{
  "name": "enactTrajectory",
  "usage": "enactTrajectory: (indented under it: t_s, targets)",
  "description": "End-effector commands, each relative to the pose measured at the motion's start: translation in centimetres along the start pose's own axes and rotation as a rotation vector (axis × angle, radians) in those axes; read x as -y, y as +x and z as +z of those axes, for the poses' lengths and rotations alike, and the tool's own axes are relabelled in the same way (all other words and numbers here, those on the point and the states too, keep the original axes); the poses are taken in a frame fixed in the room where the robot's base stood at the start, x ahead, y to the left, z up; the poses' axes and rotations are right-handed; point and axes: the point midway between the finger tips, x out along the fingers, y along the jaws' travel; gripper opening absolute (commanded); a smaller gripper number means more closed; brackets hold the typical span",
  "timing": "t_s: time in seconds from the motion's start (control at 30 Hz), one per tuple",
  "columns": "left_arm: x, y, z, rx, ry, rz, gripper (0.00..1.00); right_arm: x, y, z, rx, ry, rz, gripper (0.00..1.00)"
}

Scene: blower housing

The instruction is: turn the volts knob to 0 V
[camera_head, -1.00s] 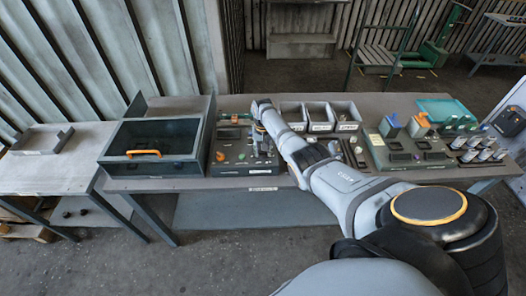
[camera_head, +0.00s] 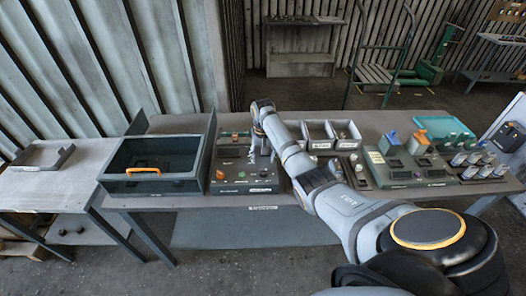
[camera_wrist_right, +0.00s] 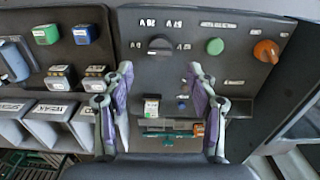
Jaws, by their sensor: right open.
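The control panel (camera_head: 232,187) is a dark box on the bench. In the right wrist view its face (camera_wrist_right: 185,70) appears upside down. It carries a black knob (camera_wrist_right: 160,45) with volt markings beside it, a green button (camera_wrist_right: 215,46) and an orange knob (camera_wrist_right: 266,50). My right gripper (camera_wrist_right: 160,80) is open and empty, over the panel. The black knob shows between and beyond its fingertips, apart from them. In the head view the right gripper (camera_head: 264,150) hangs over the panel's right part and hides some of it. My left gripper is not in view.
A dark open box (camera_head: 112,167) with an orange handle stands left of the panel. Grey bins (camera_head: 346,136) stand behind to the right. Units with blue and orange blocks (camera_head: 400,172) are further right. The bench's back edge is fairly clear.

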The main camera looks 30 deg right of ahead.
Motion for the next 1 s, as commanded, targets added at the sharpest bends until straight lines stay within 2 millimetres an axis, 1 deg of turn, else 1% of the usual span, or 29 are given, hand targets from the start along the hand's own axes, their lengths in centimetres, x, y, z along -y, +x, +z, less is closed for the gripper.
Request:
enactTrajectory:
  t_s: [0.03, 0.1, 0.2, 0.37, 0.87, 0.93, 0.97, 1.0]
  targets:
    - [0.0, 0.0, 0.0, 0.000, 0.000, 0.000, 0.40, 0.0, -1.1, -0.1, -0.003, 0.000, -0.001, 0.58]
    - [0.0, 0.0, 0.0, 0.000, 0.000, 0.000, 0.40, 0.0, -2.5, -0.1, -0.003, 0.000, 0.000, 0.58]
    - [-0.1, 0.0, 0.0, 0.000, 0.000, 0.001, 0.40, 0.0, -3.9, -0.1, -0.001, 0.000, 0.000, 0.58]
    - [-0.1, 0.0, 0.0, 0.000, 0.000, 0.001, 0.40, 0.0, -4.8, 0.0, 0.001, 0.000, 0.000, 0.58]
    - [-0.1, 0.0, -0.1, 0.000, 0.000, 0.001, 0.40, 0.0, -4.6, 0.1, 0.000, -0.003, 0.001, 0.58]
    - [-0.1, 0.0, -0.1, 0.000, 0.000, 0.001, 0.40, 0.0, -3.8, 0.7, -0.008, -0.021, 0.008, 0.58]
    - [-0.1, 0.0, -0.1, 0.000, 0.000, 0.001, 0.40, 0.1, -3.1, 1.2, -0.014, -0.037, 0.014, 0.58]
    - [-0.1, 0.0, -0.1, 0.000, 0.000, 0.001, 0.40, 0.1, -1.9, 2.2, -0.027, -0.068, 0.022, 0.58]
